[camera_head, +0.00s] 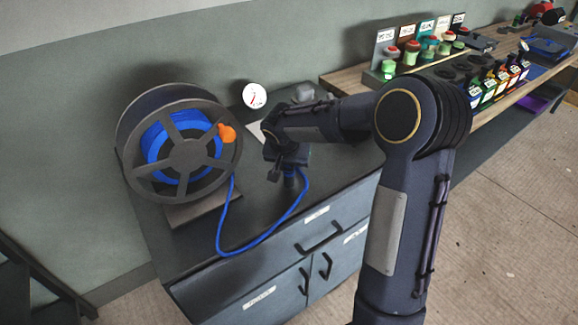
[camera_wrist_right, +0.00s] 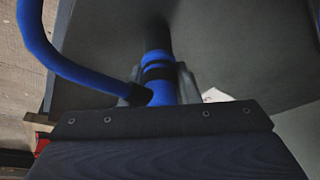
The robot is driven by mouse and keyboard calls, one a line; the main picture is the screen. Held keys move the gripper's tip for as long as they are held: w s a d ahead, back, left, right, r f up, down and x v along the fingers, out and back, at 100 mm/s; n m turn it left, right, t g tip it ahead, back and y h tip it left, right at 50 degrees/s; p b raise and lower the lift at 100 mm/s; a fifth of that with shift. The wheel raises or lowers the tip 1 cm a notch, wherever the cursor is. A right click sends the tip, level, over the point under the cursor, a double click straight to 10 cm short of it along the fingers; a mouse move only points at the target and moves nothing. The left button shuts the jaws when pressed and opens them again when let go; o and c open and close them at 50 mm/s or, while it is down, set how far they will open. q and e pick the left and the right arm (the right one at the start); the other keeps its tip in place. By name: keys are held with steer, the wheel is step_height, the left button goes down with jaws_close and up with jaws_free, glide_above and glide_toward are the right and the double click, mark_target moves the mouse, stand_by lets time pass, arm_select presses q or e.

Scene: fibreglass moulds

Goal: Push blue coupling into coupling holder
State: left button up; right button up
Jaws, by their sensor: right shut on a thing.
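The blue coupling (camera_wrist_right: 158,68), with dark bands, joins the end of the blue hose (camera_wrist_right: 75,66). In the right wrist view it sits between the grey fingers of my right gripper (camera_wrist_right: 160,90), which is shut on it. A dark form lies beyond the coupling's far end; I cannot tell whether it is the holder or shadow. In the head view my right gripper (camera_head: 288,172) is over the dark cabinet top, with a little blue below it. The coupling holder cannot be made out in either view. My left gripper is not in view.
A hose reel (camera_head: 185,150) with an orange knob (camera_head: 227,133) stands on the left of the cabinet (camera_head: 190,240). A round gauge (camera_head: 255,95) is behind. A wooden bench (camera_head: 350,82) with bottles stands at the right.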

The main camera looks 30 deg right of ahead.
steer(key=shift+r, duration=0.5)
step_height(320, 180, up, 3)
steer(key=shift+f, duration=0.2)
steer(key=s+a+r+b, duration=0.2)
steer(key=s+a+r, duration=0.2)
steer(key=s+r, duration=0.5)
steer(key=s, duration=0.4)
steer(key=shift+s+a+r, duration=0.2)
